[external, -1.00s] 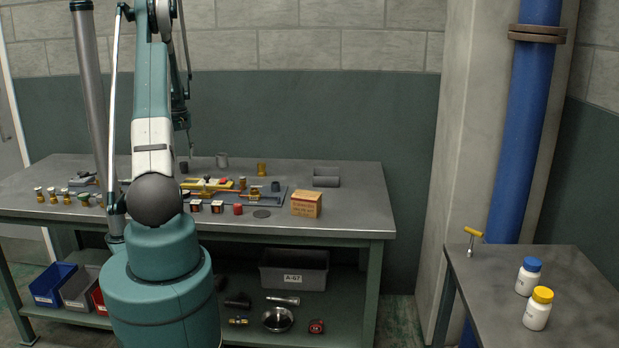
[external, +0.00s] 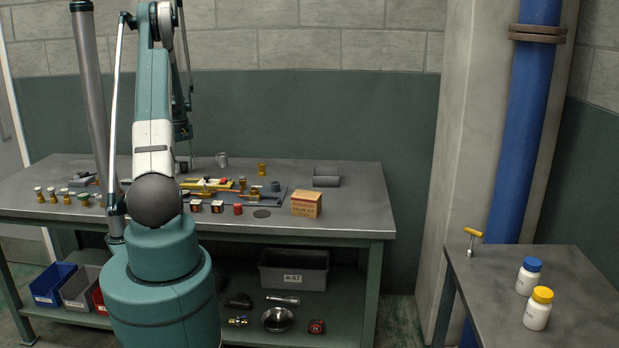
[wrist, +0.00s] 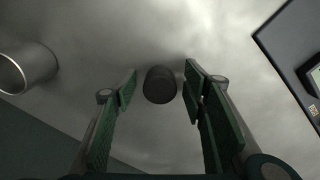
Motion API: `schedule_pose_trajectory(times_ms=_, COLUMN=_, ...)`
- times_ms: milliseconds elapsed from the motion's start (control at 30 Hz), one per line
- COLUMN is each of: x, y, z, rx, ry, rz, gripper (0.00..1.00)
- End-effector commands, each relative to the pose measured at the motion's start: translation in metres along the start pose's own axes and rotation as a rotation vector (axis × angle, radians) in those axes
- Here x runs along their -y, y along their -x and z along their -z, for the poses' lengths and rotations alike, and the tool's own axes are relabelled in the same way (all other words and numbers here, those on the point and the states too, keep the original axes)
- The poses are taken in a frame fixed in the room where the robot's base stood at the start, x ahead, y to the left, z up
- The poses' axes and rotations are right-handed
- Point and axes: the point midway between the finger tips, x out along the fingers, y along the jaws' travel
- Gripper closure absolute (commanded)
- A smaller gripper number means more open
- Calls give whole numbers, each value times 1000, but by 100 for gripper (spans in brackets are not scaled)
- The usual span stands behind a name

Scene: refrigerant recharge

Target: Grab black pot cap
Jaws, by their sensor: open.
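The black pot cap, a small dark cylinder (wrist: 160,85), stands on the grey metal bench top in the wrist view. It lies between and just beyond the tips of my gripper (wrist: 160,88). The green-padded fingers are open, one on each side, with clear gaps to the cap. Nothing is held. In the external view my arm hangs over the back of the bench, and the fingers are mostly hidden behind it. The cap is hard to make out there.
A metal cup (wrist: 28,68) stands left of the gripper in the wrist view; it also shows in the external view (external: 222,160). A dark-edged flat object (wrist: 290,55) lies at the right. Several small fittings and a cardboard box (external: 306,204) occupy the bench nearer the front.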

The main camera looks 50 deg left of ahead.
Motion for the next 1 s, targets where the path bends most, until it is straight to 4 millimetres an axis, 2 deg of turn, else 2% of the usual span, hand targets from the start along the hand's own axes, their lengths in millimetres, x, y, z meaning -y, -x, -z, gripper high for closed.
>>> schedule_pose_trajectory(times_ms=233, x=0, y=0, z=0, rx=0, ry=0, rz=0, gripper=58)
schedule_pose_trajectory(times_ms=467, x=0, y=0, z=0, rx=0, ry=0, rz=0, gripper=87)
schedule_pose_trajectory(times_ms=767, x=0, y=1, z=0, rx=0, ry=0, rz=0, gripper=87)
schedule_pose_trajectory(times_ms=1000, x=0, y=13, z=0, rx=0, ry=0, rz=0, gripper=87)
